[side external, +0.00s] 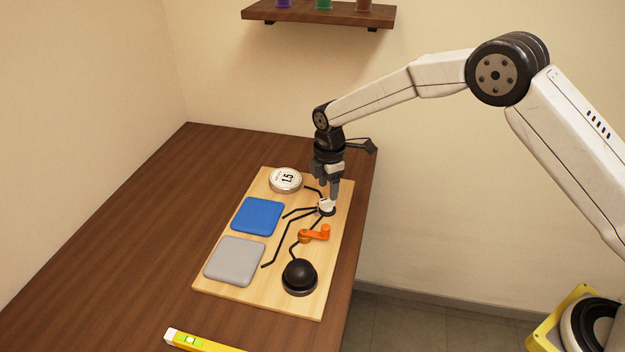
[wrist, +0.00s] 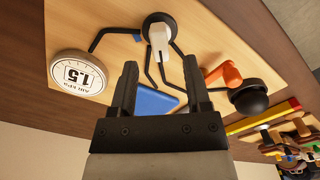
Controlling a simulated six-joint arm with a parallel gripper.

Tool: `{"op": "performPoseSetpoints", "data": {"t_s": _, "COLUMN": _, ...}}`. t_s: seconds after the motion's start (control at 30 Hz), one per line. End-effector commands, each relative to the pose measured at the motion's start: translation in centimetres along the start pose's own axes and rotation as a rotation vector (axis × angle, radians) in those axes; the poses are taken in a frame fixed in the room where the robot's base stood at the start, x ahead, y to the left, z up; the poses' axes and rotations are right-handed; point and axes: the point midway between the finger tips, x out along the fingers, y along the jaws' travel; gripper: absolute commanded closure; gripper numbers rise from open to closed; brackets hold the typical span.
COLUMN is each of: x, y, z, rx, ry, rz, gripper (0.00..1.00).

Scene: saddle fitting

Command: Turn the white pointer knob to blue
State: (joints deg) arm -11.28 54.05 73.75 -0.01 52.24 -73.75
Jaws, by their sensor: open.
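The white pointer knob (side external: 326,205) sits on a round black base on the light wooden board (side external: 262,290). It also shows at the top of the wrist view (wrist: 158,36), beyond my fingertips. My gripper (side external: 335,194) points down just above and beside the knob. In the wrist view my gripper (wrist: 160,64) is open, with nothing between its fingers. The blue pad (side external: 257,216) lies left of the knob and shows partly behind my fingers in the wrist view (wrist: 155,99). I cannot tell exactly which mark the pointer faces.
Black lines run from the knob area across the board. A round white gauge reading 1.5 (side external: 286,180), a grey pad (side external: 235,261), an orange crank (side external: 315,234) and a black dome (side external: 299,275) share the board. A yellow level (side external: 200,341) lies at the table's front.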

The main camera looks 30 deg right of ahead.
Motion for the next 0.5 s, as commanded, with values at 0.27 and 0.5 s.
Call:
{"op": "performPoseSetpoints", "data": {"t_s": 0.27, "x": 3.2, "y": 0.0, "z": 0.0, "rx": 0.000, "ry": -0.001, "rz": -0.001, "gripper": 0.38}}
{"op": "performPoseSetpoints", "data": {"t_s": 0.5, "x": 4.0, "y": 0.0, "z": 0.0, "rx": 0.001, "ry": 0.000, "rz": 0.002, "gripper": 0.38}}
